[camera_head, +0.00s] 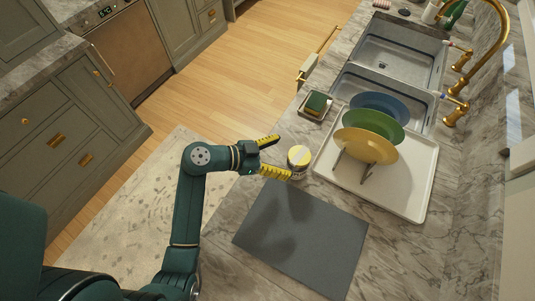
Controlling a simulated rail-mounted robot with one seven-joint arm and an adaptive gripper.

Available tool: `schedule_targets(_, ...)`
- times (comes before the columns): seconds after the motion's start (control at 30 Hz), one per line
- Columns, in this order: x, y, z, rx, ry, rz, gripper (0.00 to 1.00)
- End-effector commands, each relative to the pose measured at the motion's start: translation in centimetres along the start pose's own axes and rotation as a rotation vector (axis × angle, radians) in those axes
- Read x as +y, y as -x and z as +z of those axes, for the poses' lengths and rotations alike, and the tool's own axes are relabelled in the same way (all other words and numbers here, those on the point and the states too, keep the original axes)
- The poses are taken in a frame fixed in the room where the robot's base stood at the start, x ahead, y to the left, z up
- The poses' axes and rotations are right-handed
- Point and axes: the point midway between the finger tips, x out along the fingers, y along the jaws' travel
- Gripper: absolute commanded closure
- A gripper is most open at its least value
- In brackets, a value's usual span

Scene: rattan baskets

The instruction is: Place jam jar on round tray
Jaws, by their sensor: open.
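A small jar (299,161) with a pale yellow and white lid stands upright on the marble counter, near its left edge; it appears to be the jam jar. My gripper (284,157) is open, with its two yellow-marked fingers pointing at the jar from the left. The jar is at or just beyond the fingertips, and I cannot tell whether the lower finger touches it. No round tray is visible in this view.
A white rectangular tray (419,202) right of the jar holds upright yellow, green and blue plates. A grey mat (302,240) lies in front. A sponge dish (316,106), a double sink (398,51) and a gold faucet (487,35) are behind. Bare counter surrounds the jar narrowly.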

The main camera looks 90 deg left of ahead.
Motion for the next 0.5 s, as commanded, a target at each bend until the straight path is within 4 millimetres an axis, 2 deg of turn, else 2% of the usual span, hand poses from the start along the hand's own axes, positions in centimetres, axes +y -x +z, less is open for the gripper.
schedule_targets(0.1, -0.1, 3.0, 0.1, 0.000, 0.001, -0.007, 0.04)
schedule_targets(0.2, -0.1, 4.8, 0.0, 0.001, 0.001, -0.005, 0.04)
schedule_targets(0.3, 0.0, 5.8, 0.0, -0.001, 0.000, -0.002, 0.04)
schedule_targets(0.5, 0.0, 6.2, 0.0, 0.000, 0.000, 0.001, 0.04)
